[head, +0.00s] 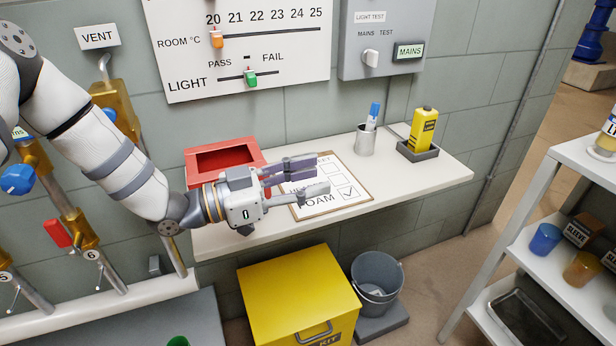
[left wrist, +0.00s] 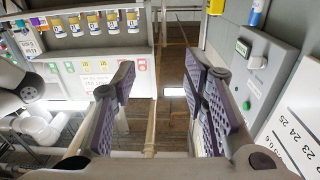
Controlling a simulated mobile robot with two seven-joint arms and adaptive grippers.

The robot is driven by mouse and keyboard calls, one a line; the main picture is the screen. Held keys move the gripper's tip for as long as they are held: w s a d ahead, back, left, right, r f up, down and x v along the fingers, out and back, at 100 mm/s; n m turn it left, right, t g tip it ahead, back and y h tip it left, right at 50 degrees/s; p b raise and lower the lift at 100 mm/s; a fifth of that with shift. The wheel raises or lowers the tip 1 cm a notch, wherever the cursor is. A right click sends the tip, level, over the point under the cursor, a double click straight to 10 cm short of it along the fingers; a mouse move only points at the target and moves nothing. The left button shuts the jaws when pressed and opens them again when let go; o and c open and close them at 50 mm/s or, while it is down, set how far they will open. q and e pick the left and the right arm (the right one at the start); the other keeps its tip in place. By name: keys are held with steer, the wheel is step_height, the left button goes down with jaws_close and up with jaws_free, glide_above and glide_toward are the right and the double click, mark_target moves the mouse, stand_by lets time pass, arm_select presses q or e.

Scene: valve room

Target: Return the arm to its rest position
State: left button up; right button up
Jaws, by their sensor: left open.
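My left arm comes in from the left in the head view. Its gripper (head: 308,178) is open and empty, above the white shelf (head: 415,185) and in front of the checklist board (head: 338,172), part of which it hides. In the left wrist view the two padded fingers (left wrist: 160,95) stand wide apart with nothing between them. My right gripper is not seen in the head view.
A yellow kit box (head: 290,295) and a grey bucket (head: 378,275) stand below. Pipes with valves are at left, a white rack (head: 545,190) at right.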

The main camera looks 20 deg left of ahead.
arm_select(q)
steer(key=s+d+f+n+g+y, duration=0.15)
steer(key=s+f+n+y, duration=0.3)
steer(key=f, duration=0.55)
steer(key=s+f+n+g+y, duration=0.3)
steer(key=s+f, duration=0.3)
steer(key=f, duration=0.5)
steer(key=s+a+f+n+g+y, duration=0.1)
steer(key=s+a+f+g+y, duration=0.1)
steer(key=s, duration=0.6)
steer(key=s+a+f+n+g+y, duration=0.1)
steer(key=s+a+f+g+y, duration=0.1)
steer(key=s, duration=0.6)
steer(key=s+a+f+n+g+y, duration=0.1)
steer(key=s+a+f+g+y, duration=0.1)
steer(key=s+g, duration=0.3)
steer(key=s+f, duration=0.1)
steer(key=s, duration=0.3)
steer(key=shift+a+f, duration=0.25)
steer(key=shift+f, duration=0.1)
steer(key=shift+w, duration=0.1)
